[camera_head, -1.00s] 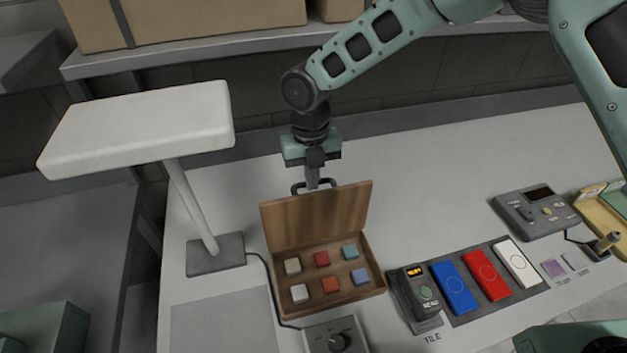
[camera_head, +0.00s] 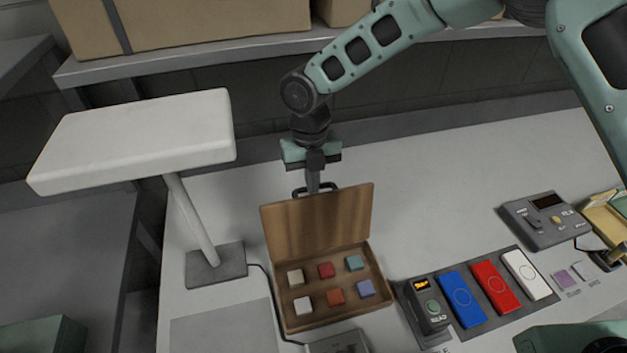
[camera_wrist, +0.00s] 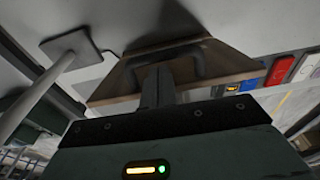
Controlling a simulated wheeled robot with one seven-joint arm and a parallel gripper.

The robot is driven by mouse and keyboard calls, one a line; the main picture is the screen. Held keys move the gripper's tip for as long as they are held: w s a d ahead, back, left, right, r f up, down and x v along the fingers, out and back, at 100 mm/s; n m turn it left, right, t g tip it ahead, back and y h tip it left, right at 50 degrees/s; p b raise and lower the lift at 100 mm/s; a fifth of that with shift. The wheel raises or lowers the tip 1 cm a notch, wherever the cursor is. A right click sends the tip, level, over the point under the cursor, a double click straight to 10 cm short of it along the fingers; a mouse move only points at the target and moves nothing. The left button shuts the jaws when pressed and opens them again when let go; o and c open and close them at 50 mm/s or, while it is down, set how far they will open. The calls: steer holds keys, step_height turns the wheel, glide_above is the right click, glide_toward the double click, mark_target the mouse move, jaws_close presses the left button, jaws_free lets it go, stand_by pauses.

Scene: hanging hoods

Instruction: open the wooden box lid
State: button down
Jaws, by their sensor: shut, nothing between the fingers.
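The wooden box (camera_head: 340,318) sits on the table with its lid (camera_head: 318,224) standing up and leaning a little back at the far edge. Inside are several small coloured cubes in two rows. The lid's dark handle (camera_wrist: 172,50) is on its back face and shows in the wrist view; its top also shows above the lid in the head view. My gripper (camera_head: 312,188) is behind the lid by the handle, pointing down. Its fingers (camera_wrist: 158,84) are shut with nothing between them. The lid partly hides the fingertips, so I cannot tell whether they touch it.
A white lamp (camera_head: 140,138) stands on a post left of the box. Right of it are a small reader (camera_head: 427,309) and blue, red and white tiles on a dark mat. A grey device (camera_head: 543,220) is farther right. The table behind the gripper is clear.

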steer(key=shift+w+f, duration=0.15)
steer(key=shift+w, duration=0.6)
steer(key=shift+r, duration=0.2)
step_height(320, 180, up, 6)
steer(key=shift+a+r+b, duration=0.15)
steer(key=shift+b, duration=1.05)
steer(key=s+d+m+b, duration=0.2)
steer(key=s+d+m, duration=0.3)
steer(key=s+m, duration=0.3)
steer(key=s+d+m+t+b, duration=0.1)
steer(key=s+d+m+b, duration=0.1)
steer(key=s+d+m, duration=0.3)
steer(key=s+d+m+y+b, duration=0.1)
steer(key=s+d+m+b, duration=0.2)
steer(key=s+m, duration=0.9)
steer(key=d+m, duration=0.2)
steer(key=m, duration=0.4)
steer(key=shift+s, duration=0.3)
steer(key=shift+a, duration=0.1)
